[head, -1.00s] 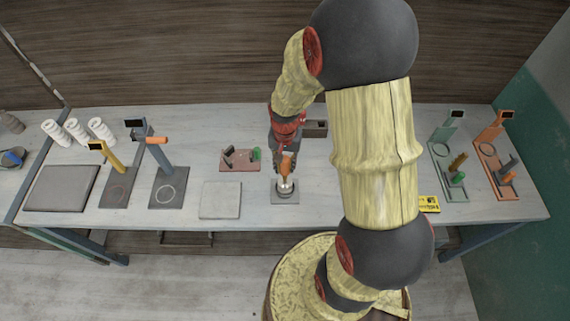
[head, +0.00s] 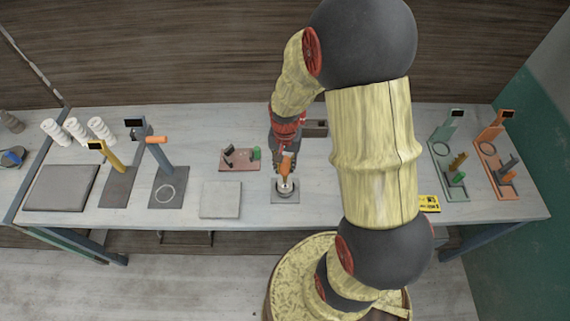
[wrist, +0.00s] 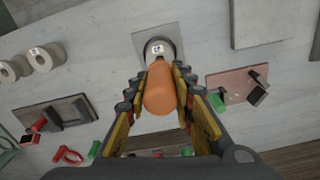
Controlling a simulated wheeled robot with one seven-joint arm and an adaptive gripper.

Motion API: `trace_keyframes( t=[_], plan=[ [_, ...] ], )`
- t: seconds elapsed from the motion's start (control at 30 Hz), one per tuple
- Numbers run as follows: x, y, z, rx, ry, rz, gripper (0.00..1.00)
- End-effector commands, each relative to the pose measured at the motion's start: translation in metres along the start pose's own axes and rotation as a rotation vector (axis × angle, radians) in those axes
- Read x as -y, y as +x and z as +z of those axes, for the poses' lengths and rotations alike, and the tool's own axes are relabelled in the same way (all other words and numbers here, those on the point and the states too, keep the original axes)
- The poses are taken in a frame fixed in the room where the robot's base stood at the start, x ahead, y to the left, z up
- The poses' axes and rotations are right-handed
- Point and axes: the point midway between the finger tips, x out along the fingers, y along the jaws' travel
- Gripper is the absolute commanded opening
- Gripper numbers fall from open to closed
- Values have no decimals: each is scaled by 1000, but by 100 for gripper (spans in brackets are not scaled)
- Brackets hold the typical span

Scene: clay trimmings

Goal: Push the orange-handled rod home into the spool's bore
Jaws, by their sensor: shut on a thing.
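My gripper (wrist: 160,92) is shut on the orange handle (wrist: 160,88) of the rod, which points away from the wrist camera toward the spool. In the head view the handle (head: 287,163) is directly above the spool (head: 285,191), which stands on a small grey plate (head: 277,198). In the wrist view the spool (wrist: 158,47) shows just past the handle's far end, with a small white label on or in its top. The handle hides most of the rod. I cannot tell how far the rod's tip is in the bore.
A pale square plate (head: 220,200) lies left of the spool. A reddish board (head: 240,166) with a green part lies behind it. Devices on stands are at left and right, with white rolls (head: 77,130) at far left. The bench's front edge is close to the spool's plate.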

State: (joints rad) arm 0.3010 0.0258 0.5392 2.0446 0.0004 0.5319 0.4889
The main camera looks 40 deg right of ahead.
Motion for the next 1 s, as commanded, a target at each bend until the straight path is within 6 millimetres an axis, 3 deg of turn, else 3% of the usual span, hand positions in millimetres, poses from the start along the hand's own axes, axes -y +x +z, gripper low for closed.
trace_keyframes(
  t=[1.0],
  plan=[
    [0, 19, 0, 0, 0, 0, 0]
  ],
)
